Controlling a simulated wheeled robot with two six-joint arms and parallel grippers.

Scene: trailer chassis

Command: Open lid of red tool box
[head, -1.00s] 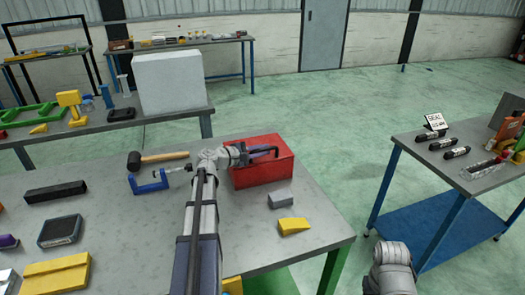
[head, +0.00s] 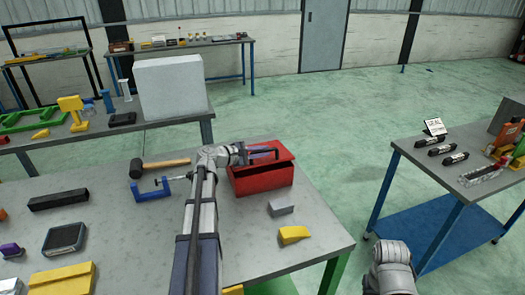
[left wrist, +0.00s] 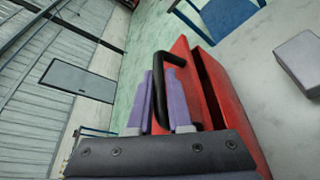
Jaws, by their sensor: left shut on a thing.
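The red tool box (head: 262,181) stands near the far right edge of the grey table. Its lid (head: 270,158) is tilted partly up, with a dark gap along the front side. In the left wrist view the red lid (left wrist: 183,50) and its black handle (left wrist: 161,85) show close up. My left gripper (head: 262,153) is at the lid's top, shut on the handle; its purple fingers (left wrist: 163,100) lie on both sides of the handle. The inside of the box is dark and its contents cannot be seen. My right gripper is out of view; only part of that arm shows at the bottom right.
A grey block (head: 282,208) and a yellow wedge (head: 294,235) lie in front of the box. A blue clamp (head: 152,190) and a mallet (head: 160,166) lie left of my left arm. Open floor separates this table from the right-hand table (head: 450,170).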

